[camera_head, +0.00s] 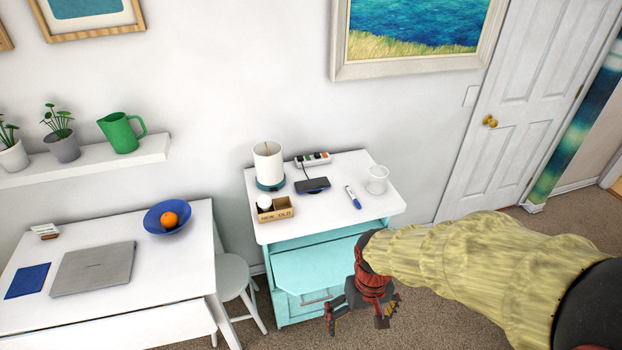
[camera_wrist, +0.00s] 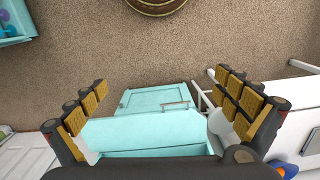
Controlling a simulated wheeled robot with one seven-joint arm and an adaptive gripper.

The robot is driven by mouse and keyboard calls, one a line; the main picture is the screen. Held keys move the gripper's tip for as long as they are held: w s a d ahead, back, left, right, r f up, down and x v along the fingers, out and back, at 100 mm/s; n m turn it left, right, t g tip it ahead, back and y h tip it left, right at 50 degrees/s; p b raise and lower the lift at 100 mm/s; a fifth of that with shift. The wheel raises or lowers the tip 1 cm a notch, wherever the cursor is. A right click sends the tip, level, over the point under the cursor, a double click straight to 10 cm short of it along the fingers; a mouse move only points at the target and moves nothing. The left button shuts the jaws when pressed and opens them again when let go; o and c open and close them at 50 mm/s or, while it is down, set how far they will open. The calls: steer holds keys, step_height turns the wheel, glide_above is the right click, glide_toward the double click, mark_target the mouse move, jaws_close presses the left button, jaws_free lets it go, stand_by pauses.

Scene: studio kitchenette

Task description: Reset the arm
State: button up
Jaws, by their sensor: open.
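My gripper (camera_head: 358,318) hangs at the end of my arm in front of the teal cabinet, its fingers pointing down over the carpet. In the wrist view its yellow-padded fingers (camera_wrist: 162,88) are spread wide with nothing held between them. The teal cabinet (camera_head: 292,302) has a white top (camera_head: 335,208). Its front with a bar handle also shows beyond and between the fingers in the wrist view (camera_wrist: 155,99). My arm hides part of the cabinet's right side.
The cabinet top holds a lamp (camera_head: 268,165), a phone (camera_head: 312,185), a marker (camera_head: 353,197), a cup (camera_head: 377,179) and a small box (camera_head: 274,210). A stool (camera_head: 235,277) and white table (camera_head: 180,250) stand left. Carpet (camera_wrist: 150,50) is open, with a round brown object (camera_wrist: 156,5).

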steer(key=s+d+r+m+t+b, duration=0.1)
steer(key=s+d+r+t+b, duration=0.1)
steer(key=r, duration=0.6)
steer(key=s+d+r+m+t+b, duration=0.1)
steer(key=s+d+r+t+b, duration=0.1)
steer(key=s+d+r, duration=0.3)
step_height(320, 180, up, 4)
steer(key=shift+s+f+t, duration=0.1)
steer(key=shift+s+t, duration=0.05)
steer(key=shift+t, duration=0.75)
steer(key=shift+d, duration=0.1)
steer(key=shift+c, duration=1.2)
